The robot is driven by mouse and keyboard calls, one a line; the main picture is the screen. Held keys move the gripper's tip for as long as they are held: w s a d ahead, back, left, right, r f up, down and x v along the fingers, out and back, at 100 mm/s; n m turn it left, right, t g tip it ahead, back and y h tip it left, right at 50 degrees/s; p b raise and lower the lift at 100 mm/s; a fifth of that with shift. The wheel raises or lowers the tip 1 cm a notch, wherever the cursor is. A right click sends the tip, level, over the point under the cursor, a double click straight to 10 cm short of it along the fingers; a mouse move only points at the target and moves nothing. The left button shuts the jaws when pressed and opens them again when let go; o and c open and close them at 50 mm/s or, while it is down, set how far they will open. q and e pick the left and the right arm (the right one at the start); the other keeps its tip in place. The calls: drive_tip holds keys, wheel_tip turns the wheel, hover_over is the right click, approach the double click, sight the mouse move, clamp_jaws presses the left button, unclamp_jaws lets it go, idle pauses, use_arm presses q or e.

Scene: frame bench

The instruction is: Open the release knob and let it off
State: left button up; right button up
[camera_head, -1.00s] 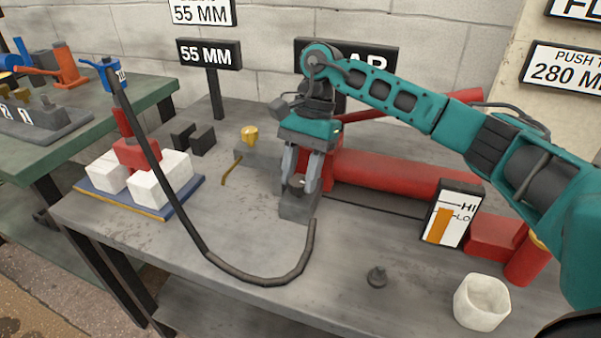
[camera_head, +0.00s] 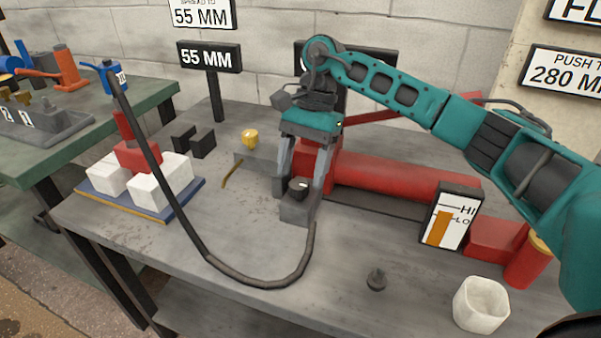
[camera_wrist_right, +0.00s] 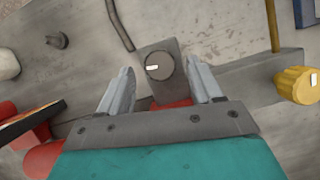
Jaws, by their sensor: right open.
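The release knob (camera_head: 298,184) is a round dark knob with a white mark, on top of a small grey block (camera_head: 296,211) at the near end of the red pump. In the right wrist view the knob (camera_wrist_right: 159,66) lies between and just ahead of my right gripper's fingertips. My right gripper (camera_head: 300,192) points down over the block with its fingers spread, one on each side of the knob. In the wrist view both fingers (camera_wrist_right: 162,85) stand apart from the knob. My left gripper is not in view.
A black hose (camera_head: 215,260) runs from the block across the bench front. A gauge card (camera_head: 450,216) marked HI and LO, a white cup (camera_head: 481,304) and a small dark plug (camera_head: 376,279) are on the right. A yellow knob (camera_head: 250,138) stands behind left.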

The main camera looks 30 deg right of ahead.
drive_tip(key=p+v, duration=0.2)
drive_tip(key=v, duration=0.9)
